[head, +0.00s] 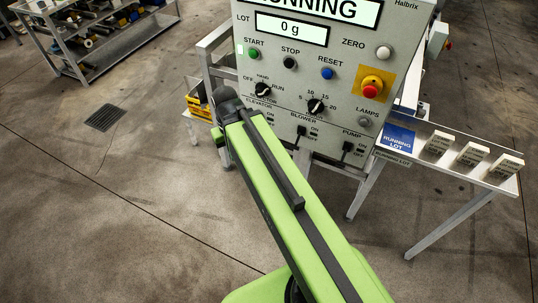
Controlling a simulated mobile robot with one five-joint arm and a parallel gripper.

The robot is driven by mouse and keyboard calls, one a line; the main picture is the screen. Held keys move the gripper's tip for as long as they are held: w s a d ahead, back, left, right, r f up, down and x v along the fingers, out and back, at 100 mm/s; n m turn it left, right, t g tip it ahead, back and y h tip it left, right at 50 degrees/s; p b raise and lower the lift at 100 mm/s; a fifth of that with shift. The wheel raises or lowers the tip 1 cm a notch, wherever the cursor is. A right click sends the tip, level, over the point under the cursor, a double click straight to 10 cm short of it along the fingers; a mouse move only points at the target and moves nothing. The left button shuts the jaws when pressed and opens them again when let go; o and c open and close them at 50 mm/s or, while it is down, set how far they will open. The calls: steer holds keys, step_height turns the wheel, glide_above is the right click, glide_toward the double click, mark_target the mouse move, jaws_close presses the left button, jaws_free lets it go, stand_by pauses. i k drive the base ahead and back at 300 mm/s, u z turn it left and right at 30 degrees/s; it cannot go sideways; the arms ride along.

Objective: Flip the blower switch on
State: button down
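The blower switch (300,131) is a small black toggle low on the grey control panel (330,80), under the label BLOWER. Its lever seems to point down, away from the ON mark at its upper right, but it is too small to be sure. The pump switch (347,147) sits to its right and looks alike. The elevator switch at its left is partly hidden by my green arm. My arm crosses the picture from the bottom right up to the panel's lower left. My gripper cannot be seen.
The panel's start button (250,64), selector knob (263,89), dial (316,105) and red emergency stop (371,87) sit above the switches. A side table (470,178) with blocks and a blue RUNNING LOT sign stands right. A shelf cart (95,45) stands back left. Floor at left is clear.

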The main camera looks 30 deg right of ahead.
mark_target(294, 146)
steer(key=u, duration=0.6)
steer(key=k, duration=0.45)
steer(key=u, duration=1.15)
steer(key=k, duration=0.85)
steer(key=z, duration=0.2)
steer(key=i, duration=0.85)
steer(key=u, duration=0.05)
